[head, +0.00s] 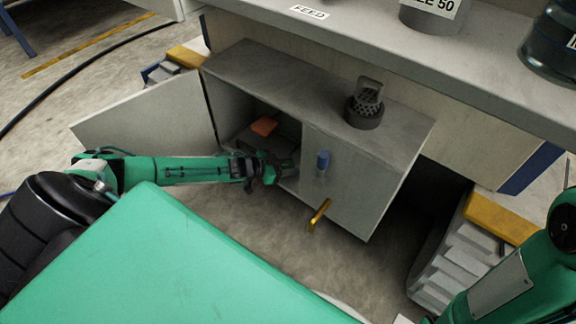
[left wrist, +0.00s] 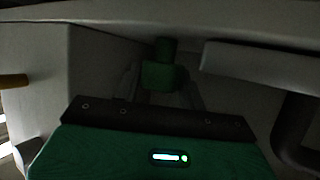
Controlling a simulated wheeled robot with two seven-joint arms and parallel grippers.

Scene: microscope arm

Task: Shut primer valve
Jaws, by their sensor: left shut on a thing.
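My left gripper (head: 286,169) reaches to the open front of the low grey cabinet (head: 240,68), just left of its closed right door. In the left wrist view its fingers (left wrist: 162,84) are shut on a small green part (left wrist: 160,73) with a narrower round top. It may be the primer valve's handle, but the view is too dark to be sure. In the head view the gripper hides this part. An orange piece (head: 264,126) shows inside the cabinet, beyond the gripper. My right gripper is out of view.
The left cabinet door (head: 146,122) stands swung open, beyond my left forearm. A perforated metal piece (head: 368,96) stands on the cabinet top. A counter (head: 440,58) overhangs behind.

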